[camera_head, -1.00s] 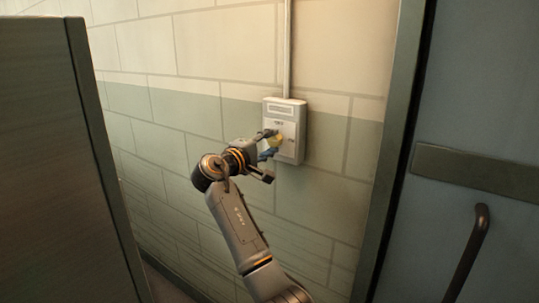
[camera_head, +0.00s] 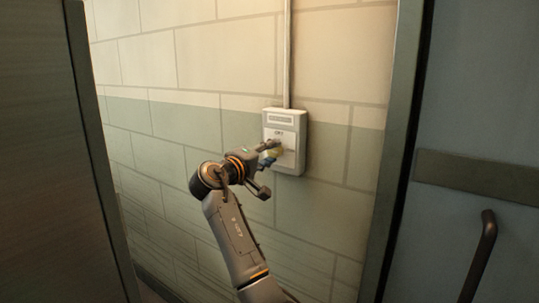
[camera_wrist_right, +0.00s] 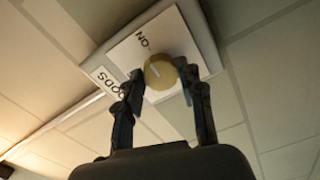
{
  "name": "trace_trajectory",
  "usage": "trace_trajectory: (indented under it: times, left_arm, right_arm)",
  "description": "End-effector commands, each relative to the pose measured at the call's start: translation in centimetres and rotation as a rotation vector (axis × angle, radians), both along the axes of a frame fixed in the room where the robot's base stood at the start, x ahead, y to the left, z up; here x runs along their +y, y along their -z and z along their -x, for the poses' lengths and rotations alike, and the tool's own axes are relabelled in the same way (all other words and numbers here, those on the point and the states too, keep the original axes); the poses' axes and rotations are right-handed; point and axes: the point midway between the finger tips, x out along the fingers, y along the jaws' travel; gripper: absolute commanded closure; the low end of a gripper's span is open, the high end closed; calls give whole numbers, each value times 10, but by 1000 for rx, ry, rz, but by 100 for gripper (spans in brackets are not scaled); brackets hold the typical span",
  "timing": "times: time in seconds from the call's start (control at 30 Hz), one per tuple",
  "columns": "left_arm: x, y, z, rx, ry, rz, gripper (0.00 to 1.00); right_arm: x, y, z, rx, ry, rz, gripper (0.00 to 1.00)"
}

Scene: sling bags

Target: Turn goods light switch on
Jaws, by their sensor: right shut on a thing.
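The goods light switch (camera_head: 285,140) is a grey box with a pale front plate, mounted on the wall in the head view. In the right wrist view the plate (camera_wrist_right: 125,47) shows the lettering "ON" and a partly covered label. A round yellowish knob (camera_wrist_right: 158,72) with a pale pointer line sits on the plate. My right gripper (camera_wrist_right: 160,73) is shut on the knob, with one fingertip on each side of it. In the head view my right gripper (camera_head: 268,170) partly covers the knob and the lower left of the box. My left gripper is out of view.
A conduit (camera_head: 287,55) runs up the wall from the box. A dark panel (camera_head: 45,150) stands at the left. A door frame (camera_head: 402,150) and a grey door with a dark handle (camera_head: 480,255) are at the right. The wall around the box is clear.

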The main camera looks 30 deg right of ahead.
Motion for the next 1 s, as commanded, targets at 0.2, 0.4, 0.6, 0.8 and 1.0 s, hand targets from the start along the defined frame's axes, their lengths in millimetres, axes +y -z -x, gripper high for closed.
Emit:
trace_trajectory:
  times: [0.2, 0.4, 0.6, 0.8, 1.0]
  left_arm:
    - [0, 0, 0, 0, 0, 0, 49]
    - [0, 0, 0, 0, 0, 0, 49]
    - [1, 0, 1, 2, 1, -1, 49]
    - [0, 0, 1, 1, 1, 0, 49]
    - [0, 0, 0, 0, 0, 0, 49]
  right_arm:
    - [0, 1, 0, 0, 0, -3, 39]
    - [0, 1, 0, 1, -1, -2, 39]
    - [6, 1, 2, 0, -1, -1, 39]
    - [38, 1, 14, 0, -6, -2, 39]
    - [78, 1, 31, 0, -4, -3, 39]
